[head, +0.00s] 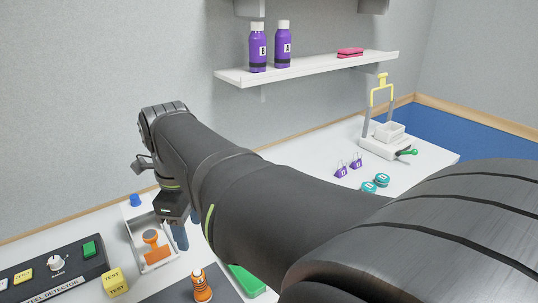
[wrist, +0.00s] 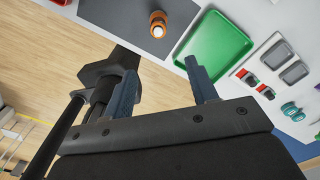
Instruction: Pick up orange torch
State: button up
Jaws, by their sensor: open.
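The orange torch (head: 202,287) stands on a dark grey mat (head: 180,294) at the bottom of the head view, with dark bands around it. In the wrist view the torch (wrist: 158,24) is near the top, its pale round end facing the camera. My gripper (wrist: 161,76) is open, and nothing shows between its two blue-grey fingers. In the head view my gripper (head: 180,238) points down, above and behind the torch, apart from it. My arm crosses much of the head view and hides part of the table.
A white tray (head: 131,222) holds an orange-handled object (head: 156,248). A green tray (head: 247,281) lies right of the torch. A steel detector panel (head: 62,270) and yellow TEST block (head: 114,282) are at left. A shelf (head: 310,66) carries purple bottles (head: 258,47).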

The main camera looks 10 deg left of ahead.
aim_at(197, 271)
notch_tip(197, 271, down, 11)
jog(key=shift+f, duration=0.15)
jog(key=f, duration=0.5)
jog(key=shift+s+a+f, duration=0.1)
jog(key=shift+a, duration=0.2)
jog(key=c, duration=1.1)
